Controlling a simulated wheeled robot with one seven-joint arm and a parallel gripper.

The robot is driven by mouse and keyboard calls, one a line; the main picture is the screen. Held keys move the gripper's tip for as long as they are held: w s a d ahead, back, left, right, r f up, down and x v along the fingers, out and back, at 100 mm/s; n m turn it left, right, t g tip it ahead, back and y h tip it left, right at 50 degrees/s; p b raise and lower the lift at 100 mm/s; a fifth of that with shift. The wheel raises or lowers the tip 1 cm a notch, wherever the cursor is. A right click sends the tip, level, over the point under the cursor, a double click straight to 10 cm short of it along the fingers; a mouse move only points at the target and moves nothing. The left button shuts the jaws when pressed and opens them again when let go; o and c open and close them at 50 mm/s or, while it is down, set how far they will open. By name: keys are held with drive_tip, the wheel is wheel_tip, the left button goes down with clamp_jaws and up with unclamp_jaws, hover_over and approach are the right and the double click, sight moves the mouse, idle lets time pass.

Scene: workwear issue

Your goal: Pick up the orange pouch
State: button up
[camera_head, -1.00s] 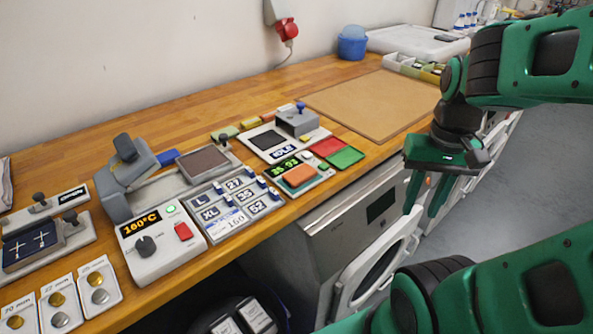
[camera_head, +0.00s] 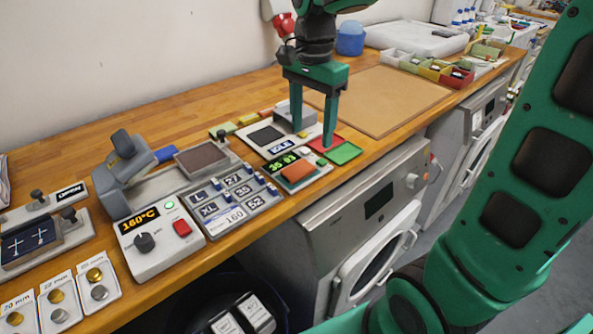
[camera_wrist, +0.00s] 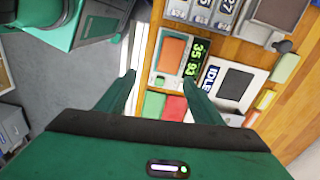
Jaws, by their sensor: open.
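The orange pouch (camera_head: 298,171) lies flat on a small device with a green-lit display (camera_head: 283,164), near the front edge of the wooden worktop. The pouch also shows in the wrist view (camera_wrist: 172,50), ahead of the fingertips and roughly between their lines. My gripper (camera_head: 312,138) points down above the worktop, behind and slightly right of the pouch in the head view. Its two fingers are apart with nothing held between them; they also show in the wrist view (camera_wrist: 160,82). The pouch is in plain view and apart from the fingers.
A grey block device (camera_head: 292,116) with an IDLE display stands close to the fingers. Red and green pads (camera_head: 345,153) lie just right of the pouch. A size-button panel (camera_head: 233,202) is at left. A brown mat (camera_head: 385,100) lies bare behind right.

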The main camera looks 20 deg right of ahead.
drive_tip(key=w+a, duration=0.2)
drive_tip(key=a, duration=0.1)
hover_over(298, 168)
drive_tip(key=shift+m, duration=0.4)
drive_tip(key=f, duration=0.5)
drive_tip(key=shift+w+a, duration=0.25)
drive_tip(key=shift+s+d+f, duration=0.15)
drive_tip(key=shift+f, duration=1.2)
drive_tip(key=shift+s+d+f, duration=0.1)
drive_tip(key=shift+f, duration=1.25)
drive_tip(key=c, duration=1.2)
